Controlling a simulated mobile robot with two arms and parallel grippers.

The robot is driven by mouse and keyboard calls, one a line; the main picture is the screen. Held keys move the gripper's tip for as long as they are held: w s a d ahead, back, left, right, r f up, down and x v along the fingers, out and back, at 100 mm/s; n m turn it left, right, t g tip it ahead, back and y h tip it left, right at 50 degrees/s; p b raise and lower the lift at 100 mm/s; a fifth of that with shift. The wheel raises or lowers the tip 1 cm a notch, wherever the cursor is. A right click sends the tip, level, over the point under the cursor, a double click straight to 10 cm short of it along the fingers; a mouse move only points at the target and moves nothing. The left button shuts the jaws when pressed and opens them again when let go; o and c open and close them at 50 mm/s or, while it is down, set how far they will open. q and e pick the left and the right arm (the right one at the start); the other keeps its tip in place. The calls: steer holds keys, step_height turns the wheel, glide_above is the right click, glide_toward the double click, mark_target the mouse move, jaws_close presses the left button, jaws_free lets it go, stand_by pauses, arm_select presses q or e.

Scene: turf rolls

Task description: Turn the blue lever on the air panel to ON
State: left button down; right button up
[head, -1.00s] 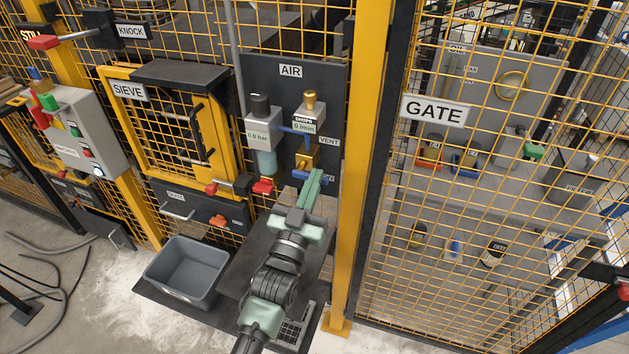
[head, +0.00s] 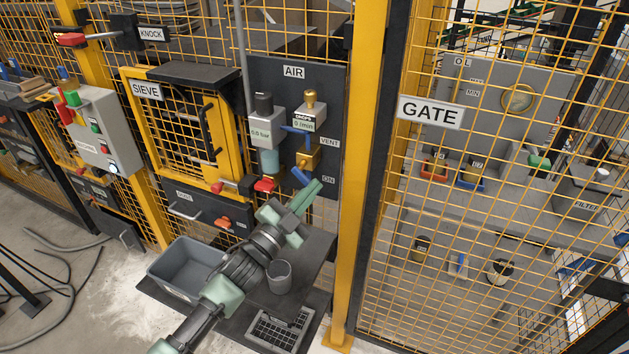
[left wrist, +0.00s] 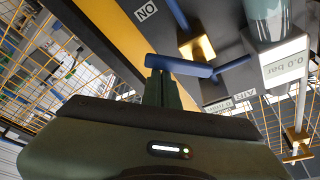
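The air panel (head: 260,78) is a dark board with AIR, VENT and ON labels. Its blue lever (head: 300,177) slants down to the right below a yellow valve body (head: 308,160), left of the ON label (head: 328,180). My left gripper (head: 314,188) is at the lever's lower end. In the left wrist view the lever (left wrist: 190,69) crosses right at the fingertips (left wrist: 161,76). The fingers look together, with the lever across their tips rather than clearly between them; contact is likely but not certain. The gauge reads 0.0 bar (left wrist: 287,66). My right gripper is not in view.
A second blue bar (head: 296,130) sits above, near VENT. A red knob (head: 264,185) is close to the left. Below are a dark shelf (head: 312,250) with a grey cup (head: 279,277) and a grey bin (head: 165,266). A yellow post (head: 357,200) stands to the right.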

arm_select(q)
steer(key=m, duration=0.2)
steer(key=a+f+m+g, duration=0.1)
steer(key=m, duration=0.1)
steer(key=f+m+g+p, duration=0.1)
steer(key=m, duration=0.2)
steer(key=shift+w+a, duration=0.25)
steer(key=shift+a, duration=0.1)
arm_select(e)
steer(key=shift+s+a+r, duration=0.15)
steer(key=shift+a+r, duration=0.35)
